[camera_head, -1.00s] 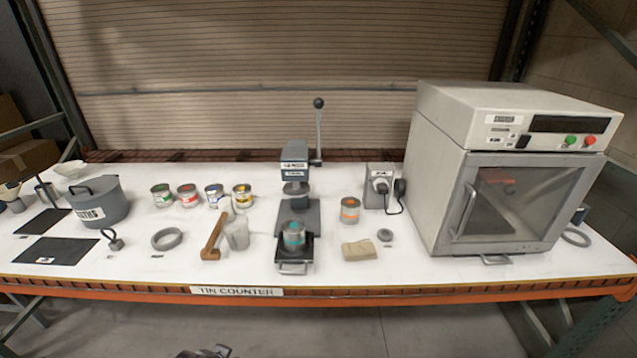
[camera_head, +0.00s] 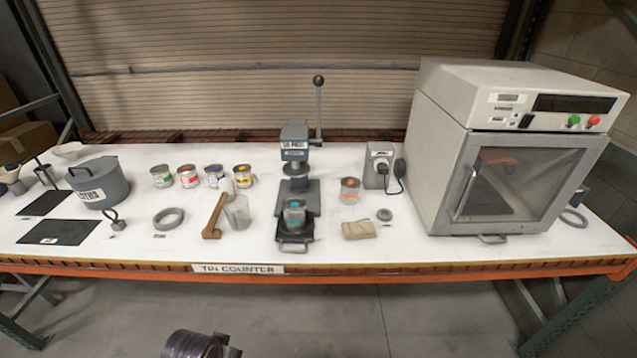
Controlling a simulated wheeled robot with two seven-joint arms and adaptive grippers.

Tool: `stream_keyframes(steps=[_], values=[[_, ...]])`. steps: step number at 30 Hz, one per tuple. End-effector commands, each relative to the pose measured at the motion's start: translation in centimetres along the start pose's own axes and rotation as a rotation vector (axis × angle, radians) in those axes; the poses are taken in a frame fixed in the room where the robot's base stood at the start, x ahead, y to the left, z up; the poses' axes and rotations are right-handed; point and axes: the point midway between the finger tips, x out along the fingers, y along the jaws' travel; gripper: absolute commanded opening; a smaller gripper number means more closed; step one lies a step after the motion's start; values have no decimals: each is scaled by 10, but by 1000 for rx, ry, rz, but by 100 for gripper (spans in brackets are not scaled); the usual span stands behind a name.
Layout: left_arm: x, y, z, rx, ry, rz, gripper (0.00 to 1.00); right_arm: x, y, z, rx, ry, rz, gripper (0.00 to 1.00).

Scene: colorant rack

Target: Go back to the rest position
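A dark, rounded part of my own arm, seemingly at the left wrist or gripper (camera_head: 200,346), shows at the bottom edge, left of centre, in front of and below the counter. Its fingers are cut off by the frame edge, so their opening is hidden. It is apart from everything on the counter. My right gripper is out of view. A tin with a teal label (camera_head: 294,212) stands on the low plate of the lever press (camera_head: 295,150), mid-counter. An orange-labelled tin (camera_head: 349,191) stands right of the press.
The white counter (camera_head: 130,255) has an orange front edge. Several colour tins (camera_head: 188,176), a grey pot (camera_head: 100,183), a brown-handled tool (camera_head: 215,215), a clear cup (camera_head: 237,213), a ring (camera_head: 168,218) and a folded cloth (camera_head: 359,230) lie on it. A large machine (camera_head: 500,150) with its door shut fills the right.

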Motion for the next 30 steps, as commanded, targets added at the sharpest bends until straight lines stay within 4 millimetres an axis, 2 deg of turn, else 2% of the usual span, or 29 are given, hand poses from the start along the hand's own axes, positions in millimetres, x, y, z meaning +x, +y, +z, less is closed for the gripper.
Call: stream_keyframes(steps=[5,14,20,30], values=[[34,1,6,2,-14,2,19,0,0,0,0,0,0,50],[111,5,27,6,-39,6,19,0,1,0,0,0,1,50],[159,7,48,9,-56,9,19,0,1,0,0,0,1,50],[234,11,96,14,-86,13,19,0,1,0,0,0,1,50]])
